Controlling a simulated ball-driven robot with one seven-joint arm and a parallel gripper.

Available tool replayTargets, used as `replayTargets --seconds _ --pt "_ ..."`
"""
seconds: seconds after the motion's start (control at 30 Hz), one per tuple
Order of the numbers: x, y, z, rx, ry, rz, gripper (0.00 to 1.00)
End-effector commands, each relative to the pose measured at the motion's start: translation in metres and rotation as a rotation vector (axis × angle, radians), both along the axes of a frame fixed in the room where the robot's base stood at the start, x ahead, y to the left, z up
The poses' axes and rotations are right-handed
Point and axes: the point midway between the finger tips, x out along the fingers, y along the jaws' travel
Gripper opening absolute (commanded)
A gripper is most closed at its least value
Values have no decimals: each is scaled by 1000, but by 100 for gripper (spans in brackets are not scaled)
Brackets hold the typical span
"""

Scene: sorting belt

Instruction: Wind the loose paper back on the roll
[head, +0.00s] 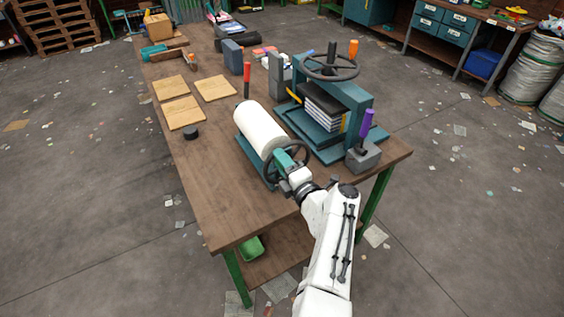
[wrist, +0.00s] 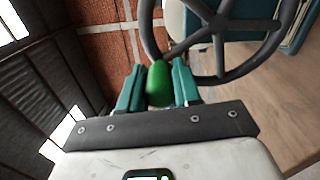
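The white paper roll (head: 260,128) lies on a low teal stand near the table's front edge. I cannot make out a loose length of paper hanging from it. A dark spoked hand wheel (head: 302,150) is at the roll's near end; it also shows large in the wrist view (wrist: 219,28). A green knob (wrist: 159,84) sits at the wheel's rim. My gripper (head: 286,160) is at the wheel. In the wrist view its teal fingers (wrist: 158,86) stand close on both sides of the knob, shut on it. The knob is hidden in the head view.
A teal press (head: 357,98) with its own wheel stands right of the roll. A grey block with a purple handle (head: 364,152) is at the table's right front. Cardboard squares (head: 184,112) and a small black puck (head: 191,132) lie left. The table's front left is bare.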

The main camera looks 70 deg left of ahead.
Motion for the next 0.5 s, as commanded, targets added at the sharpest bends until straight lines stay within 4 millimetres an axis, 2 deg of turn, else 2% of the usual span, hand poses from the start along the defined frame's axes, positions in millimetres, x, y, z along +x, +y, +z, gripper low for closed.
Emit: replayTargets --seconds 0.03,0.2,0.5 --pt "0 0 0 0 0 -1 38" --pt "0 0 0 0 0 0 54" --pt "0 -1 0 -1 1 1 55"
